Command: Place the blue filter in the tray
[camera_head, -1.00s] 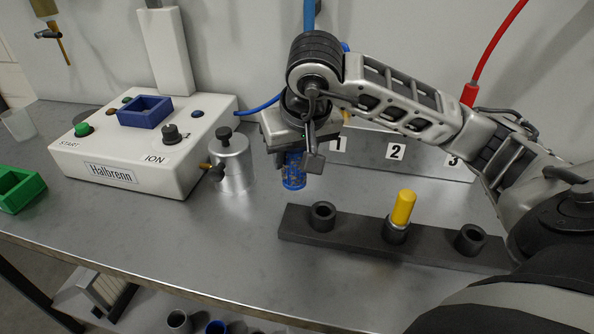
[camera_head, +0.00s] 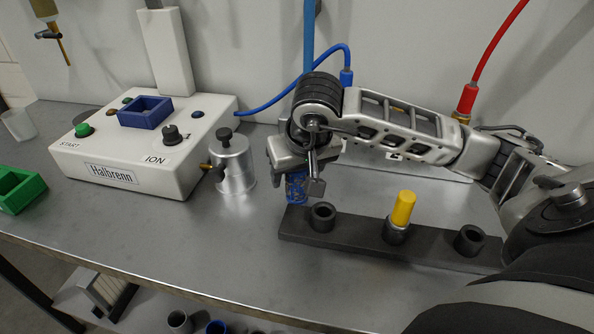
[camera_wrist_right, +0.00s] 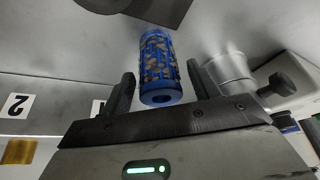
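The blue filter (camera_head: 297,188), a patterned cylinder, is under my right gripper (camera_head: 298,172) in the head view, near the left end of the tray. The dark bar-shaped tray (camera_head: 358,236) has three round sockets. Its left socket (camera_head: 322,215) and right socket (camera_head: 469,239) are empty. A yellow filter (camera_head: 403,208) stands in the middle socket. My left gripper is not in view.
A metal pot (camera_head: 233,165) stands left of my right gripper. A white machine (camera_head: 130,165) with a blue square holder (camera_head: 146,112) is further left, and a green holder (camera_head: 18,190) is at the left edge. The table front is clear.

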